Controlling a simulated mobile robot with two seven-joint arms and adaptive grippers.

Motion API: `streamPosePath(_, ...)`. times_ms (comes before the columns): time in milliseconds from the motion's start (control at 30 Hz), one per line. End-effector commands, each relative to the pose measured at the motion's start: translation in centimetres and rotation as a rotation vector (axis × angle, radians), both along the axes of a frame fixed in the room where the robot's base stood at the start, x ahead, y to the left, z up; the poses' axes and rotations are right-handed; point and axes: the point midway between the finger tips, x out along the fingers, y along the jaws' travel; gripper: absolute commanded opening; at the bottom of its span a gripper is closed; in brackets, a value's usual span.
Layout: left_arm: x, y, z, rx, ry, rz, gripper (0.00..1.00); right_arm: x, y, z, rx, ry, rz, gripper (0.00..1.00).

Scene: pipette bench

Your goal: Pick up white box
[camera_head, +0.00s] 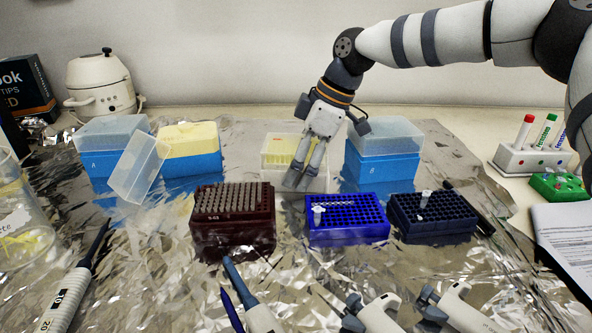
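A whitish translucent box (314,182) with yellow contents stands in the middle of the foil-covered bench, between two blue-based boxes. My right gripper (297,184) comes down from the upper right and hangs in front of this box, covering part of it. Its two grey fingers point down and lie close together, side by side. I cannot tell whether they touch the box or whether anything is between them. My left gripper is not in view.
Blue boxes (382,168) flank the white box, and a clear lid (138,166) leans at left. Dark red (233,238), blue (345,233) and navy (434,230) racks stand in front. Several pipettes (66,300) lie nearer. A white centrifuge (100,82) stands back left.

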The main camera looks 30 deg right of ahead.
Motion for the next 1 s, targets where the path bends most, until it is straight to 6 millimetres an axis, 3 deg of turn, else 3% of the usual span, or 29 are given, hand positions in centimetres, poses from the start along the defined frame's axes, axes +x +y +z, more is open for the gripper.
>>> streamPosePath(67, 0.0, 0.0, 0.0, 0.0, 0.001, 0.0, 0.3, 0.0, 0.0, -0.1, 0.0, 0.002, 0.0, 0.45)
streamPosePath(567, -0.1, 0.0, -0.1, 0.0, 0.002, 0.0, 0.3, 0.0, 0.0, 0.2, -0.001, 0.006, 0.0, 0.43)
streamPosePath(633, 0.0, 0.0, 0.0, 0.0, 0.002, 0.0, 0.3, 0.0, 0.0, 0.8, -0.001, 0.003, 0.0, 0.43)
streamPosePath(667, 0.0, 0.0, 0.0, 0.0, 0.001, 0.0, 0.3, 0.0, 0.0, 1.2, -0.001, 0.003, 0.0, 0.37)
streamPosePath(800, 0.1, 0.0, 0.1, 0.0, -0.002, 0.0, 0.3, -0.1, 0.0, 3.3, 0.0, 0.001, 0.0, 0.37)
streamPosePath(1000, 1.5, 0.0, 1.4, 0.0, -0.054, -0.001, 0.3, -2.7, -0.4, 7.0, 0.002, -0.011, 0.001, 0.36)
